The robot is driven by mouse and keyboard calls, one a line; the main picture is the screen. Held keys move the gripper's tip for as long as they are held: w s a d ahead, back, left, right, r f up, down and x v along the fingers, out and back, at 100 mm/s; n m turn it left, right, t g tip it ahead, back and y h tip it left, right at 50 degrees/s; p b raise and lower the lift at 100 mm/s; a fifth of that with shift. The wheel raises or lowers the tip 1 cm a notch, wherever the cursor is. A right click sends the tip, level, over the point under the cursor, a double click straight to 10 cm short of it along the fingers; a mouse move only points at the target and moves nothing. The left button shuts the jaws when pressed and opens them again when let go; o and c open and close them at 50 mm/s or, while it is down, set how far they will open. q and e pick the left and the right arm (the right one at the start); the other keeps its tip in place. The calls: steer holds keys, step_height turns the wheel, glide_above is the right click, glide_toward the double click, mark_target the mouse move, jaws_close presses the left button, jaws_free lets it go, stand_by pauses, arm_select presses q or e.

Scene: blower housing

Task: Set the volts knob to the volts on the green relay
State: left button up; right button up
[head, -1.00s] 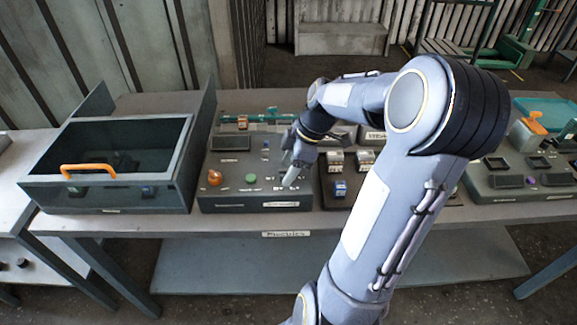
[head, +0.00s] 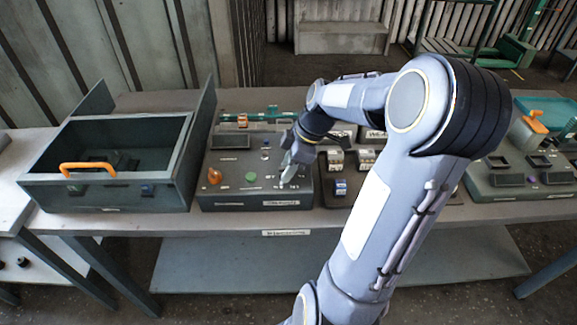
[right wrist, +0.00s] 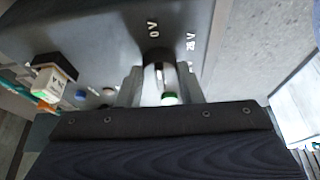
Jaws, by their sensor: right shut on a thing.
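My right gripper (head: 287,180) reaches down over the right front of a dark control panel (head: 235,197). In the right wrist view its two pale fingers (right wrist: 160,88) are shut on a dark round knob (right wrist: 158,57), the volts knob. A "0 V" mark (right wrist: 152,28) stands beyond the knob, and a second volts mark (right wrist: 190,41) to its right is hard to read. The fingers hide the knob in the head view. I cannot pick out the green relay or its volts with certainty. My left gripper is not in view.
An orange knob (head: 214,176) and a green button (head: 250,177) sit left of the gripper on the panel. An open grey bin (head: 110,197) with an orange handle stands at the left. White and blue modules (head: 340,187) stand to the right, partly behind my arm.

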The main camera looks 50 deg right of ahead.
steer(key=shift+f+m+h+b, duration=0.1)
steer(key=shift+m+h+b, duration=0.2)
steer(key=shift+m+b, duration=0.5)
steer(key=m+t+h, duration=0.1)
steer(key=m, duration=0.2)
steer(key=shift+a+b, duration=0.15)
steer(key=shift+b, duration=0.15)
steer(key=m+h, duration=0.1)
steer(key=m, duration=0.1)
steer(key=shift+s+m, duration=0.1)
steer(key=shift+m, duration=0.2)
steer(key=shift+a+m+h, duration=0.15)
steer(key=shift+m+h, duration=0.75)
steer(key=shift+m, duration=1.2)
steer(key=o, duration=1)
steer(key=shift+c, duration=0.2)
steer(key=v, duration=0.8)
